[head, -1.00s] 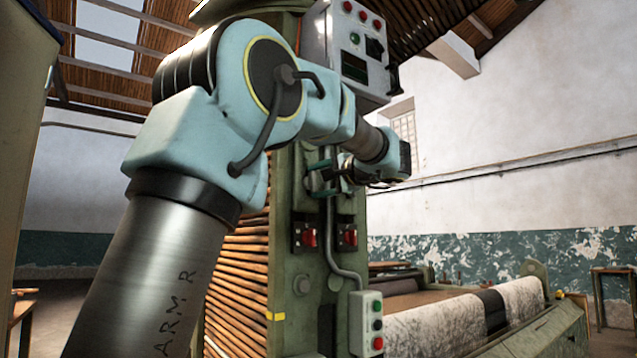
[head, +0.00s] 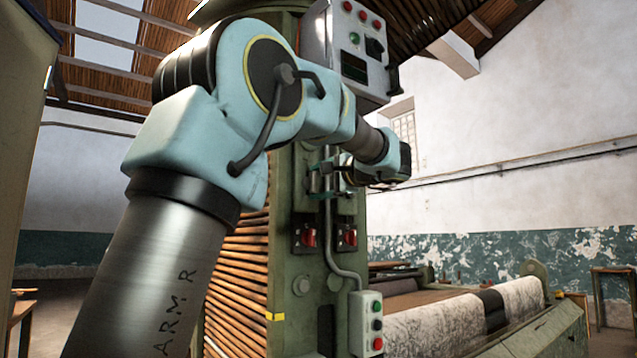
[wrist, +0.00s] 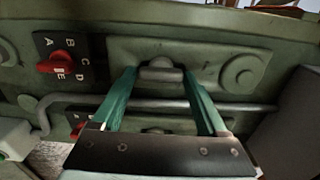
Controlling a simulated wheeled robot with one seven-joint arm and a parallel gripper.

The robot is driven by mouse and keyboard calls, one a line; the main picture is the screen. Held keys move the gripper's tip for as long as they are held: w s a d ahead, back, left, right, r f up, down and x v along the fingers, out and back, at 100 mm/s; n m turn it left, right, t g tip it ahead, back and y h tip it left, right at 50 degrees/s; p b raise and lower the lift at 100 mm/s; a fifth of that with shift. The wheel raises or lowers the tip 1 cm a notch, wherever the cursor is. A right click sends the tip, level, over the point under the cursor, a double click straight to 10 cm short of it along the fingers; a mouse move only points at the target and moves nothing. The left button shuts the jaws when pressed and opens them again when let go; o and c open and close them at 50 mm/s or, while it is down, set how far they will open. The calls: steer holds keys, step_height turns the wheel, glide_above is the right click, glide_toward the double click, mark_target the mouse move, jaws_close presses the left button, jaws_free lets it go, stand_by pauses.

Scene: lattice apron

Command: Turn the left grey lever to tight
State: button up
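The left grey lever (wrist: 160,71) is a short rounded grey handle on a green plate in the wrist view. My gripper (wrist: 160,76) is open, with one teal finger on each side of this lever. In the head view my gripper (head: 322,180) is at the front of the green machine column, and the lever is too small and covered to make out. Any tight marking cannot be read.
A grey conduit (wrist: 250,106) crosses beneath my fingers in the wrist view, with another plate partly hidden beyond. A red lettered switch (wrist: 57,64) is at the left. In the head view a control box (head: 350,50) stands above and a button box (head: 367,322) below.

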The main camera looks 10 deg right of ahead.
steer(key=shift+o, duration=1.4)
steer(key=b+v, duration=0.1)
steer(key=v, duration=0.9)
steer(key=shift+s+d+b, duration=0.2)
steer(key=shift+s+b, duration=0.15)
steer(key=shift+b, duration=0.05)
steer(key=w+a+f+g+h, duration=0.1)
steer(key=a+f+g, duration=0.3)
steer(key=f, duration=0.7)
steer(key=w+a+f+n+g+h, duration=0.1)
steer(key=a+f+g, duration=0.1)
steer(key=a+f, duration=0.6)
steer(key=w+a+f+g+h, duration=0.1)
steer(key=a+f+g, duration=0.2)
steer(key=f, duration=1)
steer(key=s+a+f+n+g+h, duration=0.25)
steer(key=s+a+f+n, duration=0.45)
steer(key=f, duration=0.4)
steer(key=s+a+f+n+g+h, duration=0.25)
steer(key=s+a+f+n, duration=0.2)
steer(key=s+f, duration=0.5)
steer(key=w+p+v, duration=0.2)
steer(key=p+v, duration=1)
steer(key=p, duration=0.1)
steer(key=shift+w+d+r+g+p, duration=0.4)
steer(key=shift+w+r, duration=0.25)
steer(key=shift+w, duration=0.1)
